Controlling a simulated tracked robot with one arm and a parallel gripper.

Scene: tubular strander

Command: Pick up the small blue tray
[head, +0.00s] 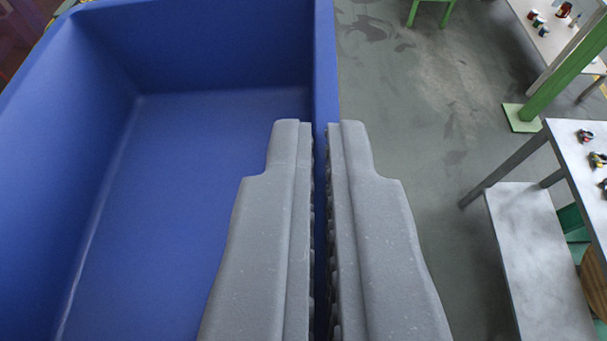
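The small blue tray (200,140) fills the left half of the head view, close up. It is a deep, empty box with a flat floor and tall walls. My gripper (320,130) is at its right wall (325,60). One grey finger shows on the tray's inner side and the other on its outer side. The fingers are close together with a narrow strip of blue wall between them, and they appear shut on it. The fingers hide part of the wall and tray floor. The tray's underside and whatever is below it are hidden.
Grey floor (430,100) shows well below, right of the tray. A table (580,165) with small items and a lower pale surface (540,265) stand at the right. A green post (565,75) and another table (545,40) are at the upper right.

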